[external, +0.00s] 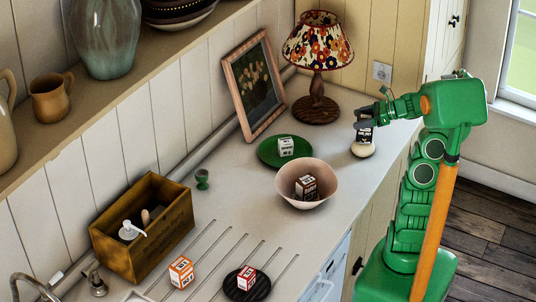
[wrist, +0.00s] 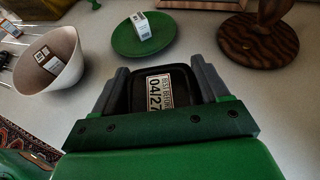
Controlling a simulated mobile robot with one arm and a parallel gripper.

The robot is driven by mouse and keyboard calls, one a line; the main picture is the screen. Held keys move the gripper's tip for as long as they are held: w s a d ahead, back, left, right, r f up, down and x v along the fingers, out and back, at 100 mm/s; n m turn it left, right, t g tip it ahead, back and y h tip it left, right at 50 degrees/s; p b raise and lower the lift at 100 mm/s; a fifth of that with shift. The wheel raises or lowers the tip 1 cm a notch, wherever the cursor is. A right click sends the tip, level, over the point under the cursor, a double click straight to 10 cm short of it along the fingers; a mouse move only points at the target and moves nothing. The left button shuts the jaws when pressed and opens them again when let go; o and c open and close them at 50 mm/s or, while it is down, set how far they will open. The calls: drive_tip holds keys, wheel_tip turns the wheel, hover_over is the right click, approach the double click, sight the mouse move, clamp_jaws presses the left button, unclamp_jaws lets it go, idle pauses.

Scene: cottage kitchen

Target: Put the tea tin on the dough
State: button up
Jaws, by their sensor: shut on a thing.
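The tea tin (external: 365,136) is dark with a printed white label; in the wrist view the tin (wrist: 160,90) sits between the two grey fingers. My gripper (external: 366,121) is shut on it, and its fingers also show in the wrist view (wrist: 160,88). The pale, rounded dough (external: 363,151) lies on the counter near its right edge, directly under the tin in the external view. The tin's lower end meets or nearly meets the dough; I cannot tell whether they touch. The dough is hidden in the wrist view.
A green plate (external: 264,156) with a white box and a pink bowl (external: 309,202) with a box stand to the left. A lamp (external: 316,106) and picture frame (external: 240,104) stand behind. A wooden crate (external: 160,240) and black trivet (external: 232,290) are farther left.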

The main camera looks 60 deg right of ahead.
drive_tip(key=shift+f, duration=0.1)
drive_tip(key=o, duration=1.2)
drive_tip(key=shift+s+d+r, duration=0.1)
drive_tip(key=shift+s+r, duration=0.1)
drive_tip(key=shift+r, duration=0.05)
drive_tip(key=v, duration=1.1)
drive_tip(key=shift+s+d, duration=0.15)
drive_tip(key=shift+s, duration=0.1)
